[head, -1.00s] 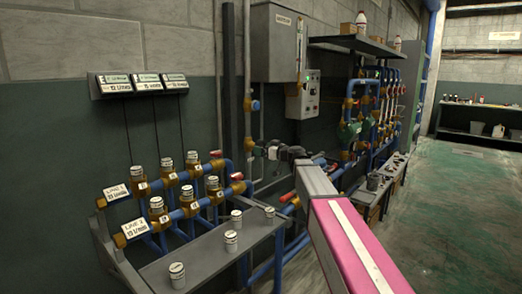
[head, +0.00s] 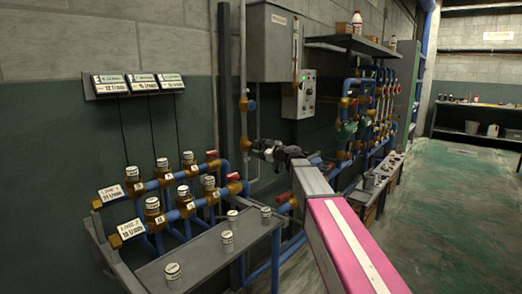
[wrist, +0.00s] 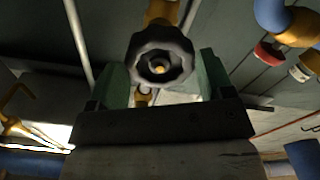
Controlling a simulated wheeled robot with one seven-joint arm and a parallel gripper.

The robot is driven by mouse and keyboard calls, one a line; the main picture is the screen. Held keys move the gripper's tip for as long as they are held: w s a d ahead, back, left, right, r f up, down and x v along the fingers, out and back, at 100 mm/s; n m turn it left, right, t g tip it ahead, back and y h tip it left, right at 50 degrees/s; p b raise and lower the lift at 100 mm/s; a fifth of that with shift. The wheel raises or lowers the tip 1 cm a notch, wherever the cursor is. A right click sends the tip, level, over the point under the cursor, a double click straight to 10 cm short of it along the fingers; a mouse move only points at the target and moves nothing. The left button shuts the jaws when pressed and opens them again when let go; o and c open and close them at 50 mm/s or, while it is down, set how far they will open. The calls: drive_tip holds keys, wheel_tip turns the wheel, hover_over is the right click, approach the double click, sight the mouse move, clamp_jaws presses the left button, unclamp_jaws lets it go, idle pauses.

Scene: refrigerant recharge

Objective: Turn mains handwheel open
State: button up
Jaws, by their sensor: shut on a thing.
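The mains handwheel is a dark, lobed wheel with a small brass-coloured centre, seen close up in the wrist view (wrist: 160,48). It sits on a brass valve body (wrist: 162,12). My gripper (wrist: 162,75) has one green finger on each side of the wheel and is shut on it. In the head view my gripper (head: 279,152) is at the wall pipework, just right of a brass fitting (head: 246,132). The wheel is hard to make out there, dark against my dark gripper. I cannot tell how far it is turned.
A grey bench (head: 205,252) with several small white-topped parts stands at left, before two blue pipe lines with brass fittings. Three small displays (head: 137,83) hang above. A grey control box (head: 300,94) and more pipework are behind my gripper. The green floor at right is clear.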

drive_tip(key=shift+s+d, duration=0.1)
drive_tip(key=n, duration=0.4)
drive_tip(key=shift+n, duration=0.4)
drive_tip(key=n, duration=0.4)
drive_tip(key=shift+n, duration=0.3)
drive_tip(key=o, duration=0.9)
drive_tip(key=shift+d, duration=0.1)
